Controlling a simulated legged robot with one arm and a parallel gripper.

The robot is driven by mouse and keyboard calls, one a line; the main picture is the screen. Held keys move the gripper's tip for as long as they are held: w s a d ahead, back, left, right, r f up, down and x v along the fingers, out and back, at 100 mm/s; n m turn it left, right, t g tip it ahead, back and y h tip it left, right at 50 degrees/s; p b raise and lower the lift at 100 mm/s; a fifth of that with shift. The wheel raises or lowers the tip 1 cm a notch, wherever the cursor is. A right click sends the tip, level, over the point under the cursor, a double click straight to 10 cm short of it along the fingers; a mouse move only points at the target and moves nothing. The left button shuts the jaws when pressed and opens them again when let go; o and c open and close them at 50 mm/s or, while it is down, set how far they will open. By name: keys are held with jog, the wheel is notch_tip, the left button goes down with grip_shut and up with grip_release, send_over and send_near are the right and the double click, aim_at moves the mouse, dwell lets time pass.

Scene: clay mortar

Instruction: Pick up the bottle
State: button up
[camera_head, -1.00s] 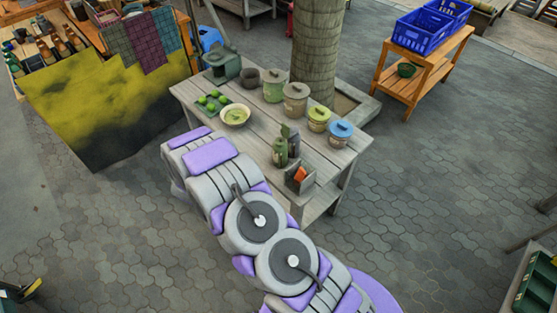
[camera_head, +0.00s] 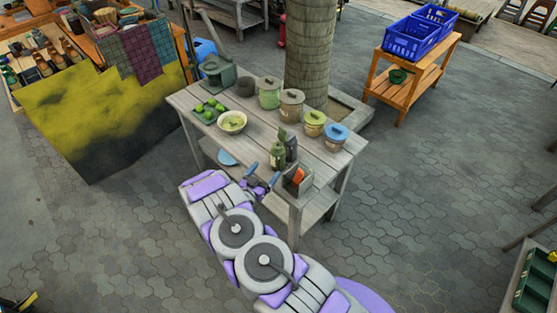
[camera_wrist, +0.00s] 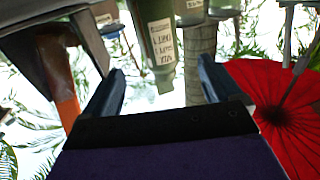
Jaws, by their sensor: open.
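A green bottle (camera_head: 277,158) with a pale label stands upright near the front right corner of the wooden table (camera_head: 232,150). A second dark bottle (camera_head: 291,146) stands just behind it. My gripper (camera_head: 263,177) is open and empty at the table's front edge, close to the green bottle. In the wrist view a green bottle (camera_wrist: 160,42) with an upside-down label shows between the two blue-grey fingers of my gripper (camera_wrist: 160,82), seemingly beyond their tips. Its far end is cut off by the frame.
A small box with an orange item (camera_head: 297,178) sits just right of the bottles. Lidded pots (camera_head: 291,103), a bowl (camera_head: 232,122) and green fruits (camera_head: 209,108) stand farther back. A tree trunk (camera_head: 311,50) rises behind the table. The paving (camera_head: 430,190) to the right is clear.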

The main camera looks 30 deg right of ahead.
aim_at(274, 158)
jog(key=x, duration=0.4)
jog(key=shift+w+d, duration=0.1)
jog(key=shift+w, duration=0.35)
jog(key=shift+w+d+r+b, duration=0.1)
jog(key=shift+w+d+b, duration=0.15)
jog(key=shift+d, duration=0.4)
jog(key=d, duration=0.1)
jog(key=w+d, duration=0.1)
jog(key=d+r+b, duration=0.1)
jog(key=shift+w, duration=0.3)
jog(key=shift+w+d+f, duration=0.1)
jog(key=shift+w+d, duration=0.35)
jog(key=c, duration=1.1)
